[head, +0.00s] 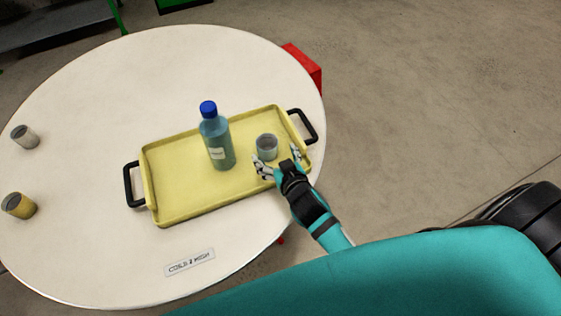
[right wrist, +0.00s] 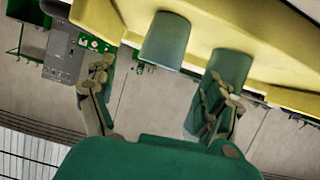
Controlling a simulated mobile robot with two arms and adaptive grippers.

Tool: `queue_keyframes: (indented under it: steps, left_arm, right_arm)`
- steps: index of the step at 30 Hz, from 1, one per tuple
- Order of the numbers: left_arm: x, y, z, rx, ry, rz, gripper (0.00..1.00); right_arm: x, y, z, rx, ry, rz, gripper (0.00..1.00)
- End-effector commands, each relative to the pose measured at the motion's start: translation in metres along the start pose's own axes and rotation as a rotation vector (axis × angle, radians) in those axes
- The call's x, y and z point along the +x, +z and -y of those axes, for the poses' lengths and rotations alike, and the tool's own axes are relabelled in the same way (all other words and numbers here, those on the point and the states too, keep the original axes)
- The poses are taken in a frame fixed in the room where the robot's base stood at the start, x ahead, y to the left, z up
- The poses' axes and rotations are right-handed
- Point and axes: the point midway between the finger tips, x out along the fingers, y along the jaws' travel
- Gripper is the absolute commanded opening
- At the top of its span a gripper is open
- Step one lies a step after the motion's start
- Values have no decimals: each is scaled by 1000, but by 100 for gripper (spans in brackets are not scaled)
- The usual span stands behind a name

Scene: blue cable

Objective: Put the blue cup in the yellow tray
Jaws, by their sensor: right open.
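The blue-grey cup (head: 267,150) stands upright inside the yellow tray (head: 180,205), in its right part. The tray lies on the white round table. My right gripper (head: 279,160) is open and empty over the tray's right end, its fingers just on the near side of the cup. In the right wrist view, the open fingers (right wrist: 155,98) point toward the yellow tray (right wrist: 92,18). Two blue-green cylinders show there; the one nearer the middle seems to be the cup (right wrist: 165,42). The other is close to the right finger, and I cannot tell whether they touch. My left gripper is not in view.
A blue-green bottle (head: 217,140) with a blue cap stands in the tray, left of the cup. A label plate (head: 190,262) lies in front; the table's upper left is clear.

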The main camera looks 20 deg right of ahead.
Motion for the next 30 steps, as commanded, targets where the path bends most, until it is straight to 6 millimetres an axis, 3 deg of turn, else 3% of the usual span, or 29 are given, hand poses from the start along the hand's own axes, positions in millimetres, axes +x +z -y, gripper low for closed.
queue_keyframes:
  steps: [3, 9, 30]
  left_arm:
    - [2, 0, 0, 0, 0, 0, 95]
    - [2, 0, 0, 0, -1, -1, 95]
    - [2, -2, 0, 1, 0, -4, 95]
  right_arm:
    - [-21, 1, 0, 1, 0, 2, 84]
    - [-39, 0, 0, 1, 1, 0, 84]
    - [-40, 0, 0, 0, 1, 0, 84]
